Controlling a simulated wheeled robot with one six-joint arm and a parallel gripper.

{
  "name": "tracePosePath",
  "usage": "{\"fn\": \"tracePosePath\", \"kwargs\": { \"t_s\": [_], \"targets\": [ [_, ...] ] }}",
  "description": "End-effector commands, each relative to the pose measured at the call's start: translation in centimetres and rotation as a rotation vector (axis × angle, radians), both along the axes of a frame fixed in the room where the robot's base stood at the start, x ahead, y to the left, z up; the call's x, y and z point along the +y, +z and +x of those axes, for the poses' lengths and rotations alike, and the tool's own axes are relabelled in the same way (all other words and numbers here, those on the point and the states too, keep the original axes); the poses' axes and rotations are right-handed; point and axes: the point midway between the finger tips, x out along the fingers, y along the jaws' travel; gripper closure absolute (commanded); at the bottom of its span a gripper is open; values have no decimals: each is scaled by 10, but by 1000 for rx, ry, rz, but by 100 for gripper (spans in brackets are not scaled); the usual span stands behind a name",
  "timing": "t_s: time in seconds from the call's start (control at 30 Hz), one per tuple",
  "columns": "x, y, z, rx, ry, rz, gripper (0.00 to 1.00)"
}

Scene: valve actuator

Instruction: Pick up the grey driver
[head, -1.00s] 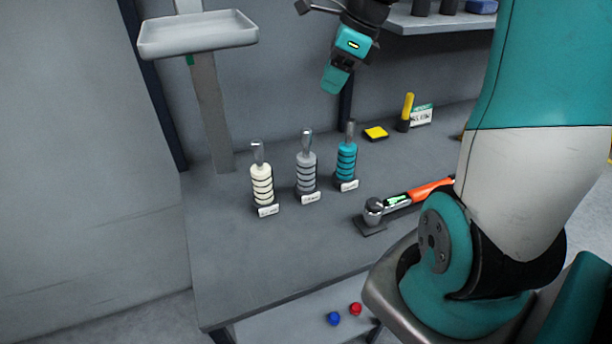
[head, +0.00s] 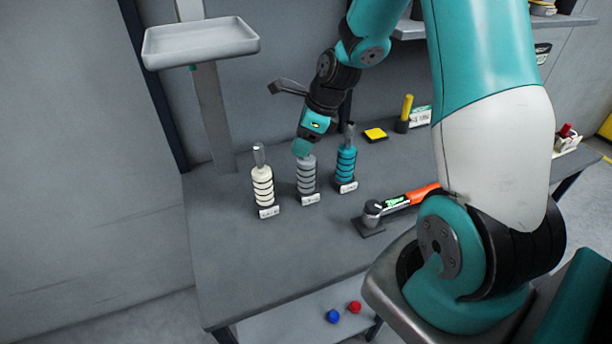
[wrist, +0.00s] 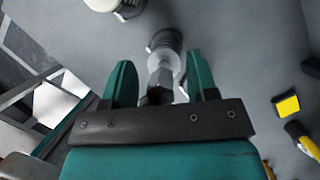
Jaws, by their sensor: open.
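The grey driver (head: 307,180) stands upright on the table between the white driver (head: 262,187) and the teal driver (head: 346,165). My gripper (head: 303,150) is at its top end and hides its metal tip in the head view. In the wrist view the open fingers of my gripper (wrist: 160,82) are on either side of the grey driver's metal shaft (wrist: 163,62), with a gap to each finger. The white driver shows in part at the top of the wrist view (wrist: 105,4).
A torque wrench with an orange handle (head: 424,192) lies on the table (head: 270,270) to the right. A yellow pad (head: 375,135) and a yellow-topped tool (head: 405,112) are behind it. A white tray (head: 200,42) stands on a post at the left. The table's front left is clear.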

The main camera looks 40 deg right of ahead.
Motion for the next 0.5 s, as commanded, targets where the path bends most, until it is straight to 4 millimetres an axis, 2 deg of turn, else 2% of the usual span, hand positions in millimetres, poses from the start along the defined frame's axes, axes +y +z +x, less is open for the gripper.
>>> {"fn": "tracePosePath", "kwargs": {
  "t_s": [0.27,0.5],
  "targets": [
    [1,-4,1,-1,0,-1,47],
    [1,-4,1,-1,0,-1,100]
  ]
}}
